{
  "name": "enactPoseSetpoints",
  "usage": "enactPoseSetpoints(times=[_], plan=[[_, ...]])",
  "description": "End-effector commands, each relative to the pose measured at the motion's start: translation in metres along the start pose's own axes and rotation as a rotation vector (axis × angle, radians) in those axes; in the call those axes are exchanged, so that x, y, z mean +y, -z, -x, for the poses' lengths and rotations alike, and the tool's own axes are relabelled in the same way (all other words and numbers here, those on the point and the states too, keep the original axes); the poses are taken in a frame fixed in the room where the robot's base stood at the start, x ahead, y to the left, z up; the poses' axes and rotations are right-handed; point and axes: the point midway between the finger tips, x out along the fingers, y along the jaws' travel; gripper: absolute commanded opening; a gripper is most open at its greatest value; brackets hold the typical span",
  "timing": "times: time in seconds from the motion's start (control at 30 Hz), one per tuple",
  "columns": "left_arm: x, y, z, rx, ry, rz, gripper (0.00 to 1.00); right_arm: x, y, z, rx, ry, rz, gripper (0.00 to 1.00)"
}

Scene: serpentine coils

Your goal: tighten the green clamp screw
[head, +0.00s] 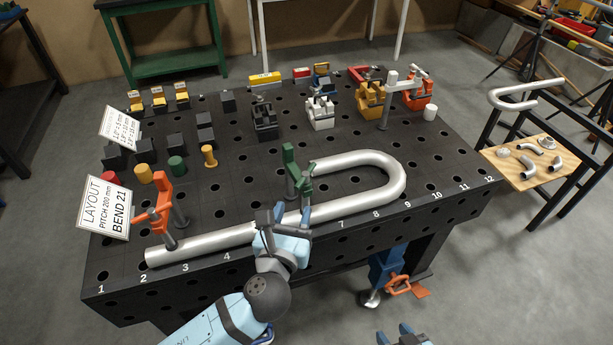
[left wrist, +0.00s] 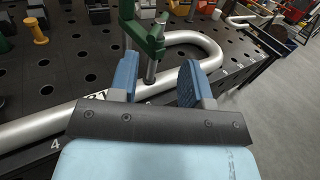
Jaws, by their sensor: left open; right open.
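The green clamp (head: 290,165) stands on the black table by the silver bent pipe (head: 375,162), near the middle of the pipe's lower run. In the left wrist view the green clamp (left wrist: 148,38) is at the top centre, with a metal post below it. I cannot make out its screw clearly. My left gripper (head: 290,212) is open, with its blue fingers over the pipe just in front of the clamp. In the left wrist view its fingers (left wrist: 158,85) are apart, nothing visibly held between them. My right gripper (head: 405,332) is open at the bottom edge, off the table.
An orange clamp (head: 164,205) stands at the pipe's left end. Other clamps (head: 320,108) in several colours line the back. Coloured pegs (head: 208,155) and black blocks sit at left beside a layout sign (head: 104,207). A side stand (head: 530,165) holds pipe pieces at right.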

Motion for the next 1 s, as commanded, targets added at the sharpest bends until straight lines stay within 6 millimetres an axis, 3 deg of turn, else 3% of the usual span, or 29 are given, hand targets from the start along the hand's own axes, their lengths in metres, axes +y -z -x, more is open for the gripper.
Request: enactPoseSetpoints(times=[0.2, 0.43, 0.6, 0.9, 1.0], plan=[[0.0, -0.002, -0.049, -0.001, -0.002, 0.001, 0.44, 0.0, 0.004, 0.002, 0.001, 0.0, 0.002, 0.49], [0.0, 0.0, -0.085, 0.0, -0.001, 0.003, 0.44, 0.0, 0.005, 0.003, 0.002, 0.0, 0.003, 0.49], [0.0, 0.0, -0.097, 0.0, 0.0, 0.004, 0.44, 0.0, 0.006, 0.003, 0.002, 0.0, 0.003, 0.49], [0.0, 0.0, -0.098, 0.0, 0.0, 0.003, 0.44, -0.001, 0.006, 0.003, 0.002, 0.0, 0.003, 0.49], [0.0, 0.0, -0.098, 0.001, 0.0, 0.003, 0.21, -0.001, 0.006, 0.003, 0.002, 0.0, 0.003, 0.49]])
